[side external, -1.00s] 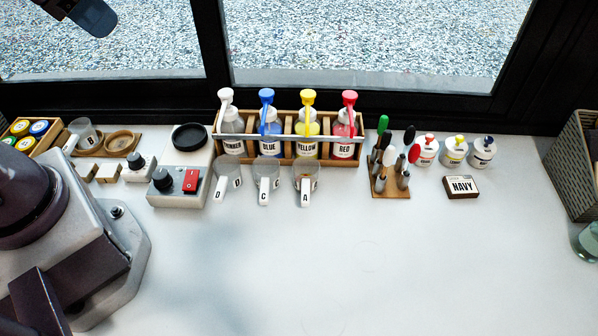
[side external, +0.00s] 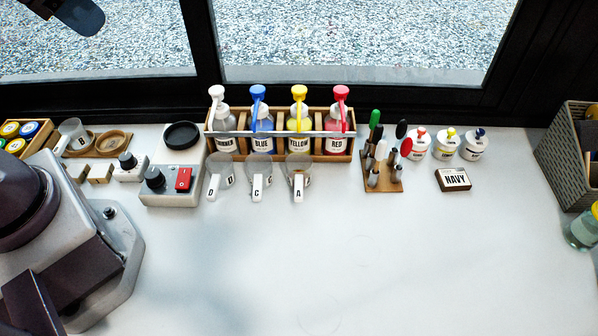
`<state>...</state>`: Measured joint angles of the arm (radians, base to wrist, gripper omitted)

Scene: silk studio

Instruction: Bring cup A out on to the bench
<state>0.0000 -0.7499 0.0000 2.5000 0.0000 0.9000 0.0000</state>
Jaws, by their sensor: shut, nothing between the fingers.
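Cup A (side external: 299,167) is a small clear cup with a white handle marked with a letter. It stands upright on the white bench (side external: 380,265), in front of the yellow bottle. It is the rightmost of three similar cups, with cup C (side external: 261,168) and cup D (side external: 220,170) to its left. I cannot tell whether cup A holds anything. My gripper's fingers are not in view; only a dark part of my arm shows at the top left, far from the cups.
The bottle rack (side external: 278,118) stands close behind the cups. A control box with a red switch (side external: 183,178) is left of them. A tool stand (side external: 383,178), small pots and a NAVY block (side external: 453,179) are to the right. The front bench is clear.

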